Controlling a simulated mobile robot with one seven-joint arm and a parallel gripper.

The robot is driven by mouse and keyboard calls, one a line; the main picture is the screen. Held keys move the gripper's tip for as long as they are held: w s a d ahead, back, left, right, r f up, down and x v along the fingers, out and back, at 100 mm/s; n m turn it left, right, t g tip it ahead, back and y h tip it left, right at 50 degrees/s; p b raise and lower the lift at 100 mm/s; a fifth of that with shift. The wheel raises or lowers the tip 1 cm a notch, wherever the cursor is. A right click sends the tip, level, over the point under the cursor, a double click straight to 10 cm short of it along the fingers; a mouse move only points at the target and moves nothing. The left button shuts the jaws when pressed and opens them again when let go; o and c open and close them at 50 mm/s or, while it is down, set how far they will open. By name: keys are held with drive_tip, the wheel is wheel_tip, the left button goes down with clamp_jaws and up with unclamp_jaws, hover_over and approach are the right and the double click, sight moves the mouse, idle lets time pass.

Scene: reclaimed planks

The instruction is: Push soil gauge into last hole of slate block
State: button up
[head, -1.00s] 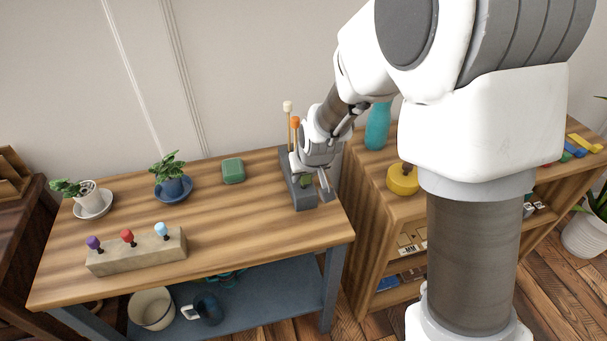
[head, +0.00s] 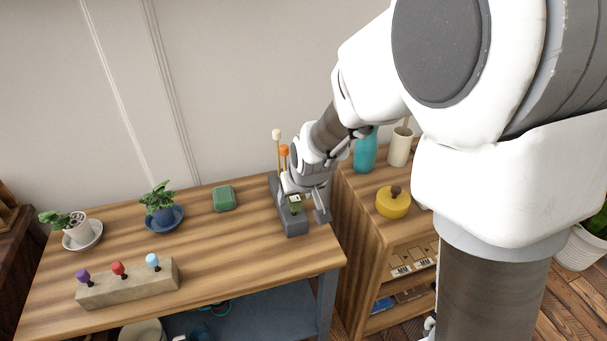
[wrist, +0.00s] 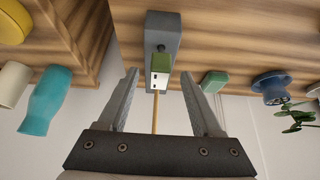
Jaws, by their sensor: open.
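The slate block (head: 290,225) stands near the right end of the wooden table, and it also shows in the wrist view (wrist: 168,22). The soil gauge has a green head with a pale face and dark marks (wrist: 160,72); in the head view its head (head: 295,204) sits low at the block. Its lower part is hidden, so I cannot tell how deep it is. A dark round spot, possibly a hole, (wrist: 161,47) shows on the block beside the head. My gripper (wrist: 160,75) is open, its fingers on either side of the gauge head with gaps on both sides.
A white-topped stick (head: 277,134) and an orange-topped stick (head: 284,150) stand at the block's far end. A green box (head: 224,198), a potted plant (head: 160,203) and a peg block (head: 128,284) are left. A shelf with a teal vase (head: 366,150) stands right.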

drive_tip(key=p+v, duration=0.3)
drive_tip(key=v, duration=0.9)
drive_tip(key=shift+s+r, duration=0.25)
drive_tip(key=shift+r, duration=0.05)
drive_tip(key=shift+r, duration=0.15)
wheel_tip(320, 180, up, 9)
drive_tip(key=p, duration=0.6)
drive_tip(key=shift+p, duration=0.35)
